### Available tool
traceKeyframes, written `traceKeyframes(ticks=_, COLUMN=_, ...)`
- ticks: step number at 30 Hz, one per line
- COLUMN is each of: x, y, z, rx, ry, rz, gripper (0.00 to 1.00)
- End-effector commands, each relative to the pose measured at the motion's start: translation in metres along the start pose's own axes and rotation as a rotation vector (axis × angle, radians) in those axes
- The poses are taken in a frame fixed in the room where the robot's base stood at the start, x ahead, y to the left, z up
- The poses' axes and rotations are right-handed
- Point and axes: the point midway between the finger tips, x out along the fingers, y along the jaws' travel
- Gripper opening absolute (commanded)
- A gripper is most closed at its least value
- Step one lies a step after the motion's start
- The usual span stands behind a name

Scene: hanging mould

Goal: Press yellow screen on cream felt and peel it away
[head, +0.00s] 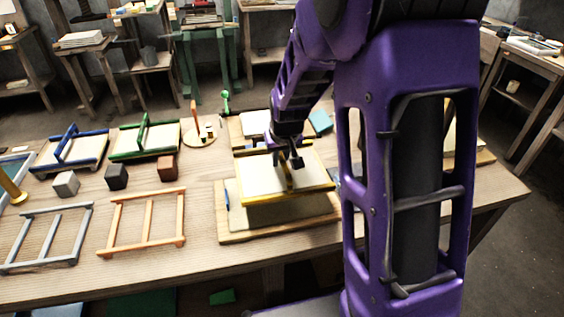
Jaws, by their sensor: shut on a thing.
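The yellow screen (270,198) is a rectangular frame with a pale panel and a yellow crossbar, right of the picture's middle. My gripper (291,164) is shut on its crossbar from above; the fingertips are small and dark here. The screen looks roughly level and sits over the far part of a wooden board (240,238). A greyish-cream surface on that board, likely the cream felt (292,213), shows in front of and below the screen, in shadow. A gap seems to lie between them, but I cannot tell its height. The rest of the felt is hidden.
Blue (70,150) and green (146,138) framed screens lie at the back left. Grey (47,238) and orange (144,222) empty frames lie in front, with small cubes (117,176) between. My purple arm hides the table's right part.

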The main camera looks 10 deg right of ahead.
Motion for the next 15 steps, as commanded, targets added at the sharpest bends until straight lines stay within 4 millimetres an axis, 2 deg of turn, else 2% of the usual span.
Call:
traceKeyframes(ticks=2, x=0.0, y=0.0, z=-0.005, rx=0.0, ry=0.0, rz=0.0, gripper=0.0)
traceKeyframes(ticks=7, x=0.007, y=0.0, z=-0.002, rx=0.0, ry=-0.002, rz=0.0, gripper=0.0)
traceKeyframes(ticks=15, x=0.034, y=0.0, z=0.01, rx=0.0, ry=-0.002, rz=0.0, gripper=0.0)
